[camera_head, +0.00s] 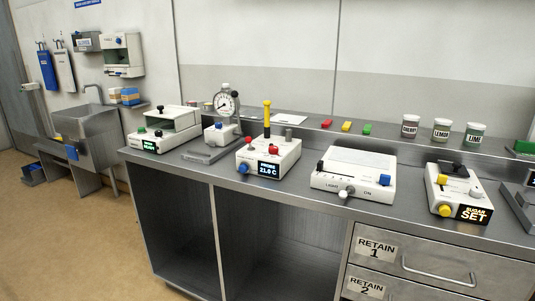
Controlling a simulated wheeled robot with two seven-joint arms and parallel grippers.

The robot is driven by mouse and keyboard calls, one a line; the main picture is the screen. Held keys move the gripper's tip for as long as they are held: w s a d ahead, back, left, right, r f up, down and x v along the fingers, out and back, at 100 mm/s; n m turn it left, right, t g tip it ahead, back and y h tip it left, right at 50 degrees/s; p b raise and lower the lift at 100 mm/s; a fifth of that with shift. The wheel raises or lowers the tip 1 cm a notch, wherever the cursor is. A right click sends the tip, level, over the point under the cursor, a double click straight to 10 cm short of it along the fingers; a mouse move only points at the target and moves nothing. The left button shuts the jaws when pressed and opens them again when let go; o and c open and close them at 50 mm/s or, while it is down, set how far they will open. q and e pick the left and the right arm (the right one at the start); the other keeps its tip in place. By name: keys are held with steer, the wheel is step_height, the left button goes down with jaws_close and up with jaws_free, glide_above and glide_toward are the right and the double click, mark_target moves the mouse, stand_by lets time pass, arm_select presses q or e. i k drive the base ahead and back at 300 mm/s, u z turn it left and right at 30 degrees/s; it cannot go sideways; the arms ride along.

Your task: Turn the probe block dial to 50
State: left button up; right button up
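The device that looks like the probe block (282,152) is a white box in the middle of the steel counter. A yellow upright probe (267,117) stands at its back. Its front display (268,169) appears to read 21.0 C; the small line above is hard to read. A blue round knob (243,168) sits on its front, left of the display. Red knobs (273,148) and a grey post (288,135) are on its top. I cannot make out a scale or pointer on the blue knob. Neither of my grippers is in view.
Left of the block are a dial gauge on a stand (225,104) and a white device with a green display (163,131). Right are a lidded white device (353,172) and a sugar device (459,192). Jars (441,130) line the back ledge. Bare counter runs along the front.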

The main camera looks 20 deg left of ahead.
mark_target(273, 149)
steer(key=u, duration=0.5)
steer(key=i, duration=0.8)
steer(key=u, duration=0.65)
